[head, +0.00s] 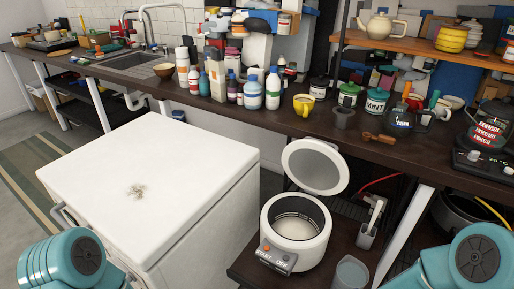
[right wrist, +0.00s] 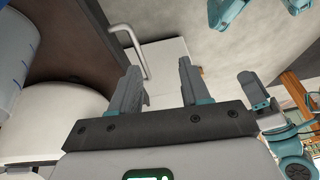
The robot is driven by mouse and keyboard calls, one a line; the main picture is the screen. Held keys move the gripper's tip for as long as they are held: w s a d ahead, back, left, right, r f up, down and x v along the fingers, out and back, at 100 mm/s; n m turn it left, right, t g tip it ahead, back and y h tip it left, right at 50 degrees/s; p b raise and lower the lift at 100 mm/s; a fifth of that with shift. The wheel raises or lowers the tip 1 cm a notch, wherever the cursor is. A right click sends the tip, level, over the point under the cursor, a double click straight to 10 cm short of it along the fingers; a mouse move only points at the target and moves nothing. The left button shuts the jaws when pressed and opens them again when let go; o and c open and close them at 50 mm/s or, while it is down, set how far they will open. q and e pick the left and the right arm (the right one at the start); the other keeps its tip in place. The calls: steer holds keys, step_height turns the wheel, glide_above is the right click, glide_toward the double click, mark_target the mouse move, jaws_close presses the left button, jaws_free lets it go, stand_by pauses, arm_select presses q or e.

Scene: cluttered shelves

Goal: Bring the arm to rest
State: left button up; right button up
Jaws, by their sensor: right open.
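My right gripper (right wrist: 159,78) shows in the right wrist view with its two grey fingers apart and nothing between them. In the head view only teal parts of my arms show, one at the lower left and one at the lower right. No gripper shows there.
A white chest (head: 150,180) stands at the left front. A rice cooker (head: 296,228) with its lid up sits on a low shelf beside a grey cup (head: 351,273). Behind runs a dark counter (head: 235,112) crowded with bottles and jars. Floor shows at the far left.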

steer(key=s+a+f+m+g, duration=0.1)
steer(key=s+f+m, duration=0.25)
steer(key=m, duration=0.35)
steer(key=s+a+f+m, duration=0.2)
steer(key=s+f+m, duration=0.1)
steer(key=s+m, duration=0.3)
step_height(320, 180, up, 15)
steer(key=w+p, duration=0.1)
steer(key=p, duration=1.4)
steer(key=shift+w+d+r+m, duration=0.15)
steer(key=shift+d+m, duration=0.1)
steer(key=shift+m, duration=0.15)
